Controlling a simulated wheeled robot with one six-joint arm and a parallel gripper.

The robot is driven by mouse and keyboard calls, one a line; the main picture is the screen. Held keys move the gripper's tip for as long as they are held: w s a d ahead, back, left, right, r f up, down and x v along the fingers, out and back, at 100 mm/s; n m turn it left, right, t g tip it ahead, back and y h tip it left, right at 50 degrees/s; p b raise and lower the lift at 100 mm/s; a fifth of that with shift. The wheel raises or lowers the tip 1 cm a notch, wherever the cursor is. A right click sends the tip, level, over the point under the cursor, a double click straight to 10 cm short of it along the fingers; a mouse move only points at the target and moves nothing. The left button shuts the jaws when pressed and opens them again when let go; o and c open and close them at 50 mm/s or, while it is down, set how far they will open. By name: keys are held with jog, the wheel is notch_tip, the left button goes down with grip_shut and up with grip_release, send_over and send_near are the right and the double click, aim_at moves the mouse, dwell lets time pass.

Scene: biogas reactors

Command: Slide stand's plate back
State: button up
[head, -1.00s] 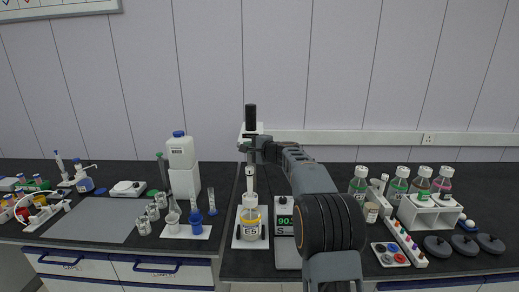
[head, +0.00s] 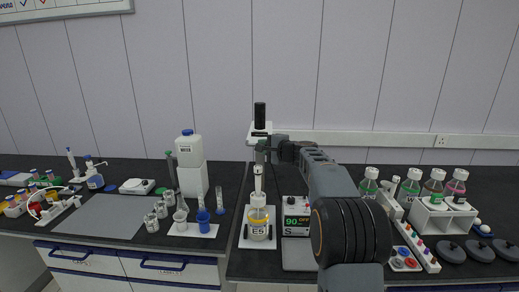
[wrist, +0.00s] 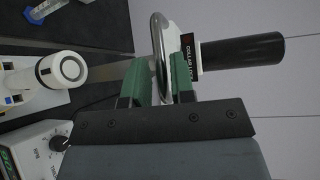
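The stand has a white base (head: 244,238) on the bench, an upright post, and a white plate (head: 254,131) with a black cylinder (head: 260,113) at its top. A bottle marked E5 (head: 258,222) stands on the base below. My gripper (head: 263,149) is at the upper stand, just under the plate. In the wrist view its green fingers (wrist: 158,86) are close on both sides of a curved metal handle (wrist: 157,45) and appear shut on it. The plate's edge with a "collar lock" label (wrist: 187,55) and the black cylinder (wrist: 240,52) are beyond. Finger contact is partly hidden.
A control box showing 90 (head: 296,218) stands right of the stand, near my arm. A white water container (head: 189,165) is at left. The wall is close behind.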

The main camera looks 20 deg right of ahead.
jog(key=b+v, duration=0.2)
jog(key=v, duration=0.8)
jog(key=shift+s+d+b, duration=0.15)
jog(key=shift+s+b, duration=0.2)
jog(key=s+a+f+n+g+h, duration=0.1)
jog(key=s+a+f+n+g, duration=0.1)
jog(key=s+f+g, duration=0.45)
jog(key=s+a+f+n+g+h, duration=0.1)
jog(key=s+a+f+n, duration=0.15)
jog(key=f, duration=0.65)
jog(key=s+a+f+n+g+h, duration=0.1)
jog(key=s+a+f+n, duration=0.1)
jog(key=s, duration=0.4)
jog(key=s+a+f+n+g+h, duration=0.1)
jog(key=s+a+f+n+h, duration=0.1)
jog(key=s+n, duration=0.3)
jog(key=s+a+f+n+g+h, duration=0.1)
jog(key=s+a+f+n, duration=0.2)
jog(key=s, duration=0.6)
jog(key=shift+s+a+f+h, duration=0.25)
jog(key=shift+a+h, duration=0.15)
jog(key=shift+a, duration=0.4)
